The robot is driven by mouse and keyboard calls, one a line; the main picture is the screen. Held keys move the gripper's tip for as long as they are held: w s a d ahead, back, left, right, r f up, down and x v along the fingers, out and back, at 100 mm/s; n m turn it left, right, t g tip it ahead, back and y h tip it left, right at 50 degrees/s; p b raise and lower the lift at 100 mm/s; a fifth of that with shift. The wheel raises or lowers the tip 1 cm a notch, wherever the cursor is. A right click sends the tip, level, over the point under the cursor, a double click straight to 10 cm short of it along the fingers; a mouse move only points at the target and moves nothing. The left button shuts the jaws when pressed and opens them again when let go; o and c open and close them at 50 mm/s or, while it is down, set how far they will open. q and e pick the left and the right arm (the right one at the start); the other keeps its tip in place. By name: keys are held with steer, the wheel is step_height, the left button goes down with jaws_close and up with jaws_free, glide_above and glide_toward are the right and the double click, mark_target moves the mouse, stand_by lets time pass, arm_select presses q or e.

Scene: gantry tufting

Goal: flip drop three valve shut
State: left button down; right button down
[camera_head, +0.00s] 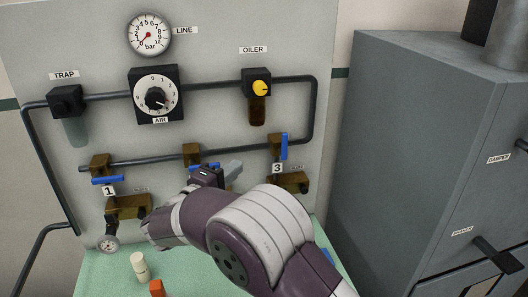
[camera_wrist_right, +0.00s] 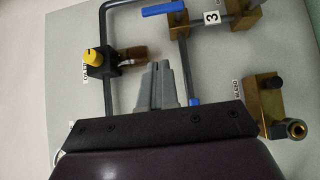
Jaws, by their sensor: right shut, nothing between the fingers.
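Drop three's valve has a blue lever (camera_head: 284,146) on a brass body, above the "3" label (camera_head: 277,168). The lever stands upright in the head view. The lever also shows at the top of the right wrist view (camera_wrist_right: 165,9), beside the "3" label (camera_wrist_right: 212,17). My right gripper (camera_head: 236,166) is shut and empty, left of the drop three lever and apart from it. Its grey fingers (camera_wrist_right: 158,72) point toward the panel side in the wrist view. My right arm hides much of the middle drop. My left gripper is out of view.
Drop one's blue lever (camera_head: 107,180) lies crosswise at left. Above are the pressure gauge (camera_head: 149,34), air regulator (camera_head: 156,94) and oiler (camera_head: 257,88). A grey cabinet (camera_head: 425,150) stands at right. A pale cylinder (camera_head: 139,266) and orange block (camera_head: 157,288) sit below.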

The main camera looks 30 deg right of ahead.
steer(key=p, duration=0.2)
glide_toward(283, 144)
steer(key=w+d, duration=0.1)
steer(key=w, duration=0.4)
steer(key=shift+s+d+p, duration=0.2)
steer(key=shift+d+p, duration=0.05)
steer(key=shift+d, duration=0.8)
steer(key=shift+s+d+p, duration=0.2)
steer(key=shift+d, duration=0.85)
